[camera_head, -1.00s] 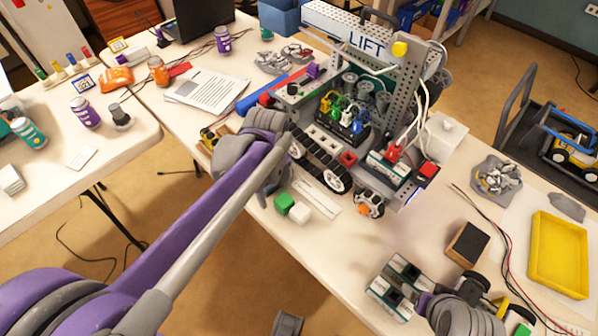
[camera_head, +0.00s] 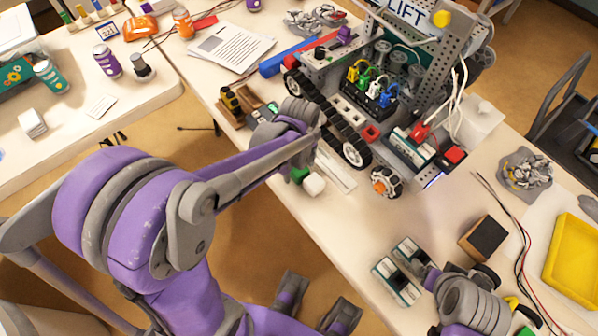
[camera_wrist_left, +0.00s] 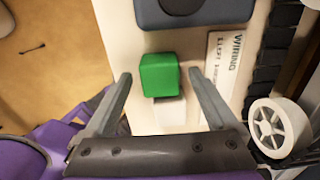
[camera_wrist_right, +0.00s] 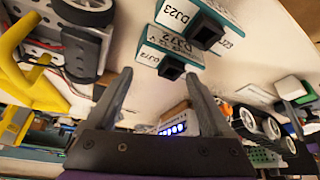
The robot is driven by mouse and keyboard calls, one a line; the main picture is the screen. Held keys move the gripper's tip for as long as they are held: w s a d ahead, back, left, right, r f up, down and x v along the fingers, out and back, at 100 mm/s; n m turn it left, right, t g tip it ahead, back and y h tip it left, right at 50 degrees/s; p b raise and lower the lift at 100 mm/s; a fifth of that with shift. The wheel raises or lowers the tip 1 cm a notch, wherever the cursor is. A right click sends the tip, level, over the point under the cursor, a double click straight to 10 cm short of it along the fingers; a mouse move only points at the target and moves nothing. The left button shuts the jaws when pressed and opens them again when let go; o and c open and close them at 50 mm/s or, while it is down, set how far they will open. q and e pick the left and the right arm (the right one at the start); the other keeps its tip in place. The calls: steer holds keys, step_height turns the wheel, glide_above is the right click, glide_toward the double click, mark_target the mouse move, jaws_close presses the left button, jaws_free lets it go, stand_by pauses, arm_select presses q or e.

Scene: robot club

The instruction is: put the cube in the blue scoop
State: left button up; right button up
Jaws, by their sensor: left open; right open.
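A green cube (camera_head: 300,175) and a white block (camera_head: 314,184) sit side by side near the table's front edge in the head view. In the left wrist view the green cube (camera_wrist_left: 160,75) lies between the tips of my left gripper (camera_wrist_left: 160,85), which is open, with clearance on both sides. The white block (camera_wrist_left: 170,110) is closer to the palm. A dark blue, rounded object (camera_wrist_left: 195,12), perhaps the blue scoop, is partly cut off just beyond the green cube. In the head view my left wrist hides that spot. My right gripper (camera_wrist_right: 163,92) is open and empty.
A wheeled robot model (camera_head: 370,95) with tracks stands right beside the cubes. White-and-teal modules (camera_head: 397,285) lie close to my right gripper. A black-topped block (camera_head: 483,240) and a yellow tray (camera_head: 575,262) are at right. A white card (camera_wrist_left: 220,80) lies right of the green cube.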

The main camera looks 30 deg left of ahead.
arm_select(q)
steer(key=shift+f, duration=0.55)
steer(key=c, duration=1.4)
steer(key=shift+r, duration=0.1)
steer(key=shift+c, duration=0.2)
